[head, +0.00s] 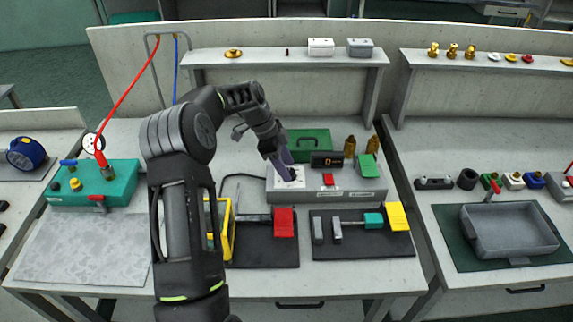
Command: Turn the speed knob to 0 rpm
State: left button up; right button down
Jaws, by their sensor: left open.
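The grey control box (345,195) stands on the middle bench. It has a black display (327,160) with a small orange figure too small to read surely. A red button (328,179) and a green part (367,168) are on it. My left gripper (291,177) points down at the white dial plate (279,184) on the left of the box. It is open, with its fingertips at the plate. The speed knob is not clearly seen; the fingers seem to cover it. Whether they touch it I cannot tell. My right gripper is out of view.
A green case (308,142) and brass bottles (350,147) stand behind the box. Black mats with tools (362,245) lie in front. A teal pump unit (115,187) is at left. A shelf (285,58) runs above. A grey tray (510,232) is on the right bench.

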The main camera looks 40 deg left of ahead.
pick_arm(q)
jog(key=shift+d+f, duration=0.1)
jog(key=shift+f, duration=0.15)
grip_shut()
dwell(0.4)
